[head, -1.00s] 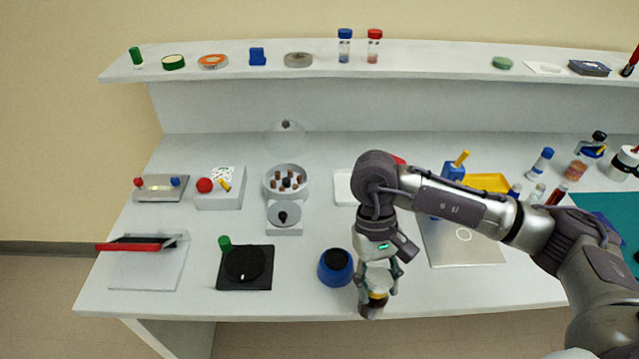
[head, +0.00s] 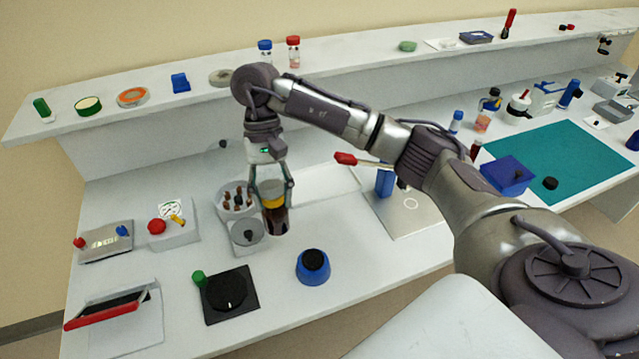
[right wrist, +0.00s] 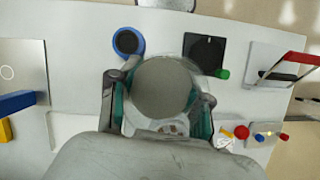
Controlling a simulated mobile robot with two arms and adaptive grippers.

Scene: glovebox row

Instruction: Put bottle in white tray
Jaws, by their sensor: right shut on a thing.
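A dark brown bottle with a yellow band (head: 274,211) hangs upright in my right gripper (head: 272,187), which is shut on it. In the right wrist view a round grey top (right wrist: 163,88), apparently the bottle's, sits between the fingers. The white tray (head: 328,187) lies flat on the bench, right of the bottle in the head view and partly behind my arm. It also shows in the right wrist view (right wrist: 72,127), left of the gripper. The gap between bottle and bench is hard to judge. My left gripper is not in view.
A centrifuge-like device with a grey disc (head: 247,233) is close left of the bottle. A blue round device (head: 313,267) stands in front, beside a black square plate (head: 230,296). A blue block (head: 385,181) stands on a grey plate (head: 412,214) at right.

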